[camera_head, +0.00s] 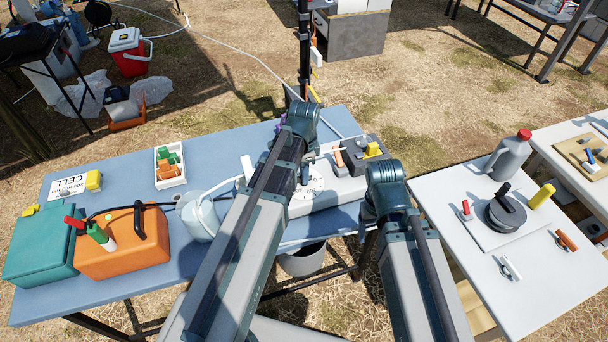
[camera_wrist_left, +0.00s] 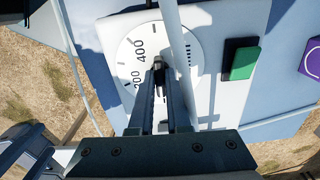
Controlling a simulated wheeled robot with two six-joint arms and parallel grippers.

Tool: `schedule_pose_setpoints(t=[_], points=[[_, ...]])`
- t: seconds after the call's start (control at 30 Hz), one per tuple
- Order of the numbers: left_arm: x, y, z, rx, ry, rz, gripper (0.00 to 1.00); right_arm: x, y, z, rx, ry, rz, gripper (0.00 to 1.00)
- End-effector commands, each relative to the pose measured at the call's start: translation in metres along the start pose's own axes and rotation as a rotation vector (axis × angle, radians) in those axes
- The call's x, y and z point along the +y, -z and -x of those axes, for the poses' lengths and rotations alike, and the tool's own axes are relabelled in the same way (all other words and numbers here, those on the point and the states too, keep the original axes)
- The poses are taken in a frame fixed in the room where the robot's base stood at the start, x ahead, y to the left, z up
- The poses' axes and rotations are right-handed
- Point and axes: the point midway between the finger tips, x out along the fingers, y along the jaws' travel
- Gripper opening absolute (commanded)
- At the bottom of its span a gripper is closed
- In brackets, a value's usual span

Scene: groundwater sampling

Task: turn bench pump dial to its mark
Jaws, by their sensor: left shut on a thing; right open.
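The bench pump is a pale box (camera_head: 335,193) on the blue table, largely behind my left arm in the head view. Its dial is a white disc (camera_head: 314,183); in the left wrist view the dial (camera_wrist_left: 127,55) shows "200" and "400" and tick marks. My left gripper (camera_wrist_left: 158,66) is over the middle of the dial, shut on a dark knob there. The fingers cover most of the knob, so where its pointer stands cannot be told. My right gripper (camera_head: 364,228) is open, mostly hidden below its wrist, by the table's right end, away from the dial.
A green button (camera_wrist_left: 242,62) sits beside the dial, and a pale rod (camera_wrist_left: 174,25) crosses above it. A grey jug (camera_head: 199,215), orange case (camera_head: 125,245) and teal case (camera_head: 42,245) stand left. A white table (camera_head: 520,290) with a grey bottle (camera_head: 509,157) is at right.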

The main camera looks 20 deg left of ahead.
Motion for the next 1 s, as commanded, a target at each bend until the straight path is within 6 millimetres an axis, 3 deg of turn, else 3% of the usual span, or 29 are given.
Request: schedule_pose_setpoints(t=[0.4, 0.73, 0.77, 0.8, 0.93, 1.0], points=[[0.0000, -0.0001, -0.0001, 0.000, 0.000, -0.523, 0.00, 0.0000, 0.0000, -0.0001, 0.000, 0.000, 0.000, 0.71], [0.0000, 0.0000, -0.0001, 0.000, 0.000, -0.592, 0.00, 0.0000, 0.0000, -0.0001, 0.000, 0.000, 0.000, 0.71], [0.0000, -0.0001, -0.0001, 0.000, 0.000, -0.592, 0.17, 0.0000, 0.0000, -0.0001, 0.000, 0.000, 0.000, 0.71], [0.0000, -0.0001, -0.0001, 0.000, 0.000, -0.592, 0.24, 0.0000, 0.0000, -0.0001, 0.000, 0.000, 0.000, 0.71], [0.0000, 0.0000, -0.0001, 0.000, 0.000, -0.591, 0.47, 0.0000, 0.0000, -0.0001, 0.000, 0.000, 0.000, 0.71], [0.0000, 0.0000, -0.0001, 0.000, 0.000, -0.590, 0.50, 0.0000, 0.0000, -0.0001, 0.000, 0.000, 0.000, 0.71]])
